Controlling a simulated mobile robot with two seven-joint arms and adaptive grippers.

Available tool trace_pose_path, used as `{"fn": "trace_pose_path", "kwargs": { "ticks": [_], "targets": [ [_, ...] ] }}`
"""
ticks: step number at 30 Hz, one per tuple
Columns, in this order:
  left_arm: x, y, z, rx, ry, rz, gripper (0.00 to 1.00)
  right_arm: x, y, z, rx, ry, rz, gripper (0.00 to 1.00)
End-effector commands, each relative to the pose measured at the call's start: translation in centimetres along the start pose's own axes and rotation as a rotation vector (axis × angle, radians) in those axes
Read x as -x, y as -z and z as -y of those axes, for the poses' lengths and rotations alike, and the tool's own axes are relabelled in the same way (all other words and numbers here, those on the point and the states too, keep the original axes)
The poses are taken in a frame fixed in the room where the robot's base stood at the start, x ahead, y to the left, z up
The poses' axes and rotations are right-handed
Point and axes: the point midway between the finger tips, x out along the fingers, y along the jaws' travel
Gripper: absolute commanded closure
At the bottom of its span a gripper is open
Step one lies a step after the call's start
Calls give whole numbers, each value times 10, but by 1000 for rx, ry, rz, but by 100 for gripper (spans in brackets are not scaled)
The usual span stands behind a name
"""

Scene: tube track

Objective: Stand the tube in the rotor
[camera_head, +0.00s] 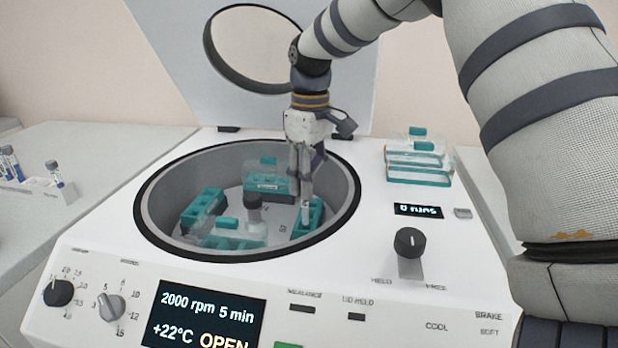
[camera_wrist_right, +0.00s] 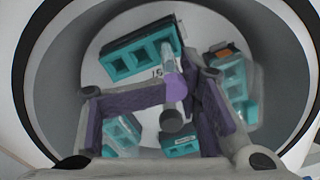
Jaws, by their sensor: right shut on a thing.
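My right gripper (camera_head: 304,185) reaches down into the open centrifuge bowl and is shut on a tube (camera_head: 305,210). The tube points down over the teal bucket (camera_head: 317,220) at the right of the rotor. In the right wrist view the tube (camera_wrist_right: 175,84) shows between the purple finger pads of the gripper (camera_wrist_right: 178,95), near the bucket (camera_wrist_right: 140,55). I cannot tell whether its lower end is inside a slot. The rotor (camera_head: 233,196) holds several teal buckets around a dark central hub (camera_head: 254,207). My left gripper is out of view.
The bowl rim (camera_head: 145,222) surrounds the gripper, and the open lid (camera_head: 180,40) stands behind. Stacked clear and teal covers (camera_head: 418,174) lie on the right deck. Knobs and a display (camera_head: 205,318) are on the front.

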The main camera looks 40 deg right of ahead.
Motion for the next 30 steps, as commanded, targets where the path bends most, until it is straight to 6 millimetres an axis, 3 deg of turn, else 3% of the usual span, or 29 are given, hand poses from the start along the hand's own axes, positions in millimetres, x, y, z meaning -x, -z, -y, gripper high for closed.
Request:
{"fn": "trace_pose_path", "kwargs": {
  "ticks": [30],
  "targets": [
    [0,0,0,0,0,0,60,-18,0,-1,0,0,0,83]
  ]
}}
